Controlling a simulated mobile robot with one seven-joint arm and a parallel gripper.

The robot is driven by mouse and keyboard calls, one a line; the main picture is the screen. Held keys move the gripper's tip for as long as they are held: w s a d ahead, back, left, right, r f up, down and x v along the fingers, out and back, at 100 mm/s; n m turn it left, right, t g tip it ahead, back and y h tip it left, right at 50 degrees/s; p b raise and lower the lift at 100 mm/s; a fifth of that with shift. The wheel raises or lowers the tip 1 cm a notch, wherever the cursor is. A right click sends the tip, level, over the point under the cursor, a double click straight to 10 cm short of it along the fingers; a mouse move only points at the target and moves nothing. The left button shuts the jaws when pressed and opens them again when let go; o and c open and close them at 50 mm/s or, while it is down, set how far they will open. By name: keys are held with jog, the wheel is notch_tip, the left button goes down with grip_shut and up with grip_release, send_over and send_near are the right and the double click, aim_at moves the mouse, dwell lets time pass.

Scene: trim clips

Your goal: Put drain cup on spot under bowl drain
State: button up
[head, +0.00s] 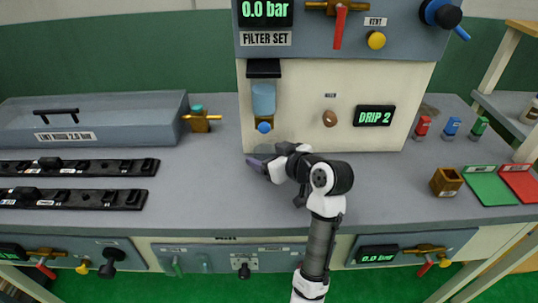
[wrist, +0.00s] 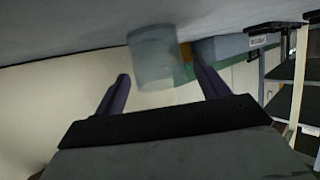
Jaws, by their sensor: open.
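The drain cup is a clear, pale blue-grey cup (wrist: 157,58) in the wrist view, which shows the bench upside down at the top. It stands against the bench surface, in the gap between my gripper's (wrist: 160,82) two dark purple fingers. The fingers are apart, and I cannot tell whether either touches the cup. In the head view my gripper (head: 258,164) is low over the bench, just in front of the filter panel. The cup is hard to make out there. The blue bowl (head: 263,98) hangs above, with its drain and blue knob (head: 264,127) below it. I cannot make out the spot.
The panel (head: 345,85) rises close behind my gripper. A grey lidded case (head: 90,122) and two black rails (head: 70,198) are at left. A brown box (head: 446,181) and green (head: 490,186) and red mats lie at right. The bench right of my arm is mostly clear.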

jog(key=shift+r, duration=0.25)
jog(key=shift+s+d, duration=0.3)
jog(key=b+v, duration=0.2)
jog(key=v, duration=0.9)
